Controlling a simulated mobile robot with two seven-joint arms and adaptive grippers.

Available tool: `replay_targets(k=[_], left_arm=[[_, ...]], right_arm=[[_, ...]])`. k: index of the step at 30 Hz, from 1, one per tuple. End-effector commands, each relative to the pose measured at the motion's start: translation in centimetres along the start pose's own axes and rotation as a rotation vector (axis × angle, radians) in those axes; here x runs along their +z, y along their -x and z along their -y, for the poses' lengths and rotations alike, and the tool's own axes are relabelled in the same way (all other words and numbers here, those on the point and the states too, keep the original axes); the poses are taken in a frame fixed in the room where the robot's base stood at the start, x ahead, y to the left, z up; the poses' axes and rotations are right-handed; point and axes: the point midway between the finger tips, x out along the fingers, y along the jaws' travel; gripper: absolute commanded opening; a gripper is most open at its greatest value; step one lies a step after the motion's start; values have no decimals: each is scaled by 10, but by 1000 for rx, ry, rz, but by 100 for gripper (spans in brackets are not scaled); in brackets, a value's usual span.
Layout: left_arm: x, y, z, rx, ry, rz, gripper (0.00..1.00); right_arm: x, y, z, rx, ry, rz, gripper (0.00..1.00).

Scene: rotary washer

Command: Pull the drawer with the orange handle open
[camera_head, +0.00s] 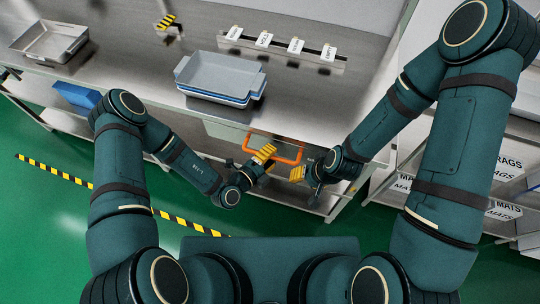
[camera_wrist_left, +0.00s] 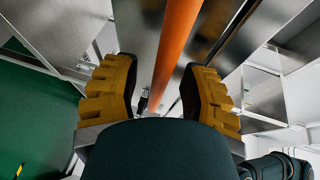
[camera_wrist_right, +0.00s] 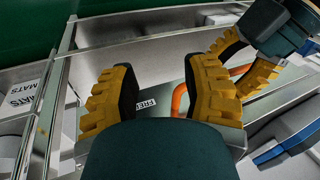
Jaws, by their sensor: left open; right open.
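The orange handle (camera_head: 290,143) is a U-shaped bar below the front edge of the steel bench, on the drawer's pale front (camera_head: 226,132). My left gripper (camera_head: 262,160) is at the handle's left part. In the left wrist view the orange bar runs between the two spread yellow fingers of the left gripper (camera_wrist_left: 160,95), with gaps on both sides. My right gripper (camera_head: 299,173) is open near the handle's right end. In the right wrist view the handle (camera_wrist_right: 178,99) shows partly behind one finger of the right gripper (camera_wrist_right: 162,95), not clearly between the fingers.
A stack of grey and blue trays (camera_head: 218,78) stands on the bench above the drawer. A metal tray (camera_head: 50,42) is at the far left. Shelving with labelled bins (camera_head: 503,165) stands at the right. Green floor with striped tape (camera_head: 60,173) lies left.

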Motion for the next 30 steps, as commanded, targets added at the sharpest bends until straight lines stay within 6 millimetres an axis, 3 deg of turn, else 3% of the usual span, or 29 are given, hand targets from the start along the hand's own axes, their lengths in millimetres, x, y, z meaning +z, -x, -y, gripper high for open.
replay_targets(k=[6, 9, 10, 20, 30], left_arm=[[0, 0, 0, 0, 0, 0, 43], [0, 0, 0, 0, 0, 0, 8], [0, 0, 0, 0, 0, 0, 0], [-1, 4, -1, 1, 1, 0, 0], [-16, 38, -9, 7, 5, -1, 0]], right_arm=[[0, 0, 0, 0, 0, 0, 47], [0, 0, 0, 0, 0, 0, 47], [0, 0, 0, 0, 0, 0, 47], [0, 1, 0, 0, 0, 0, 47], [-2, 13, 4, -3, 0, 0, 47]])
